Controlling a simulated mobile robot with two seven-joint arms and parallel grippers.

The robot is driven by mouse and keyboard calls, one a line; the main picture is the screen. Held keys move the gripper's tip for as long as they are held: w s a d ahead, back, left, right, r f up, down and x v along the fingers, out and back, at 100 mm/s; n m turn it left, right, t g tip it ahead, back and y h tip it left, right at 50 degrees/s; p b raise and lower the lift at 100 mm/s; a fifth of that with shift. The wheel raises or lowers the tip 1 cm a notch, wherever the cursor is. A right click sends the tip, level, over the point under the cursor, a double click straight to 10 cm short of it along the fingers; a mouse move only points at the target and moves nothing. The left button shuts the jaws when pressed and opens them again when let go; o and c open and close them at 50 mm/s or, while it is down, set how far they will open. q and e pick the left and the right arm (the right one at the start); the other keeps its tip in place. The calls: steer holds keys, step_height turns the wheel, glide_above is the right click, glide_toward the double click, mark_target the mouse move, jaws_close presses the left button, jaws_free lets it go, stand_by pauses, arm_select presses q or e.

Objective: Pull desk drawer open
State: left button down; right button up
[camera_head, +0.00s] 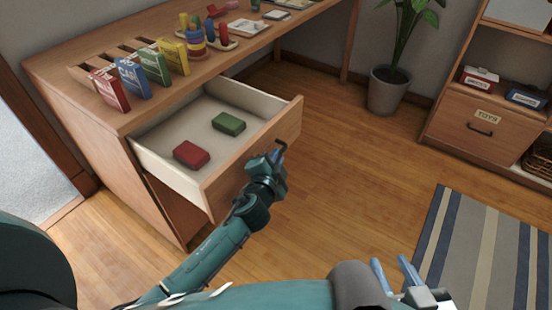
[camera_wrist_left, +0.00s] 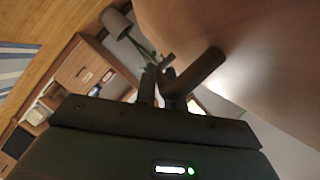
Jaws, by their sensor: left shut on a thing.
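The desk drawer (camera_head: 253,156) stands pulled well out of the wooden desk (camera_head: 120,118), with its pale interior showing. A red block (camera_head: 191,154) and a green block (camera_head: 229,123) lie inside it. My left gripper (camera_head: 275,157) is at the drawer front, shut on the dark drawer handle (camera_head: 282,146). In the left wrist view the handle (camera_wrist_left: 198,72) runs between the fingers, close to the wooden front. My right gripper (camera_head: 395,272) is at the bottom right, its blue fingers apart and empty, away from the desk.
Several coloured boxes (camera_head: 152,66) and toys (camera_head: 196,43) stand on the desktop. A potted plant (camera_head: 386,90) stands by the wall. A wooden shelf unit (camera_head: 475,125) is at the right, above a striped rug (camera_head: 480,250). The floor (camera_head: 340,170) before the drawer is clear.

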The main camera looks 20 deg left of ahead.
stand_by(0.3)
arm_select(q)
steer(key=c, duration=1.5)
jaws_free()
steer(key=shift+s, duration=0.1)
arm_select(e)
steer(key=shift+s+r, duration=0.1)
steer(key=shift+s, duration=0.05)
